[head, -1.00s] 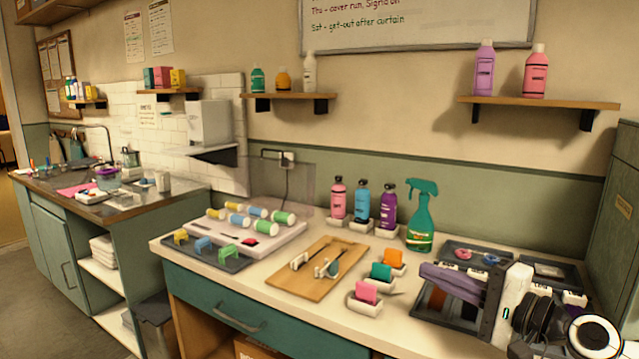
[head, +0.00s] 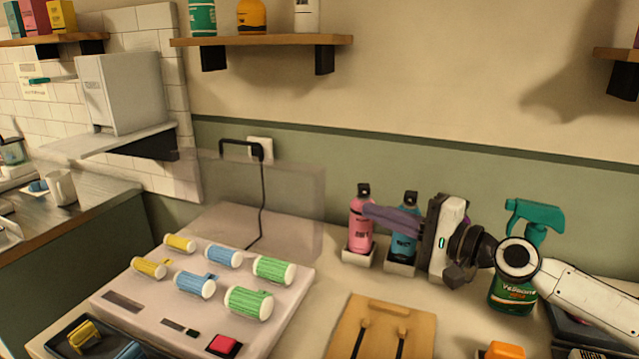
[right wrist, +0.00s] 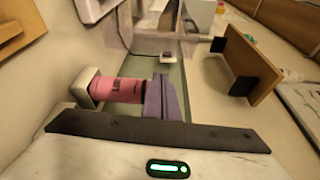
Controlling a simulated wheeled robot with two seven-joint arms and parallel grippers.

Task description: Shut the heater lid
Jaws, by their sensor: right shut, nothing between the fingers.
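In the right wrist view the shut fingers (right wrist: 162,98) show beside a pink bottle (right wrist: 118,90). My left gripper is out of view.
The pink bottle (head: 360,235) and a blue bottle (head: 403,245) stand in white holders by the right gripper and partly behind it. A green spray bottle (head: 511,295) is further right. A wooden board (head: 385,312) lies right of the heater. A shelf (head: 260,41) hangs above.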

